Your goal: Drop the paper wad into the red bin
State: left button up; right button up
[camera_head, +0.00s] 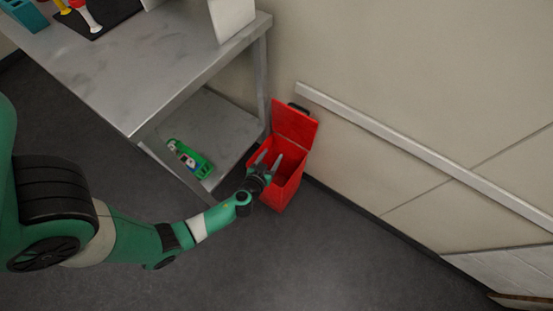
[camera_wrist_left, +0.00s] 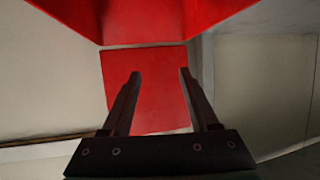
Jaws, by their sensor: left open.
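The red bin (camera_head: 287,190) stands on the floor against the wall, beside the metal table, with its lid (camera_head: 295,123) raised. My left gripper (camera_head: 271,157) is over the bin's opening, its two fingers spread apart with nothing between them. In the left wrist view the open fingers (camera_wrist_left: 160,73) show in front of red surfaces of the bin (camera_wrist_left: 150,18). I see no paper wad in either view; the bin's floor is largely hidden by the gripper and the bin's walls. My right gripper is not in view.
A metal table (camera_head: 120,65) with a lower shelf (camera_head: 215,125) stands left of the bin. A rail (camera_head: 400,145) runs along the wall. The dark floor (camera_head: 330,250) in front is clear.

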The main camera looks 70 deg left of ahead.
pick_arm(q)
jog(key=p+v, duration=0.3)
jog(key=v, duration=0.8)
jog(key=shift+s+d+r, duration=0.2)
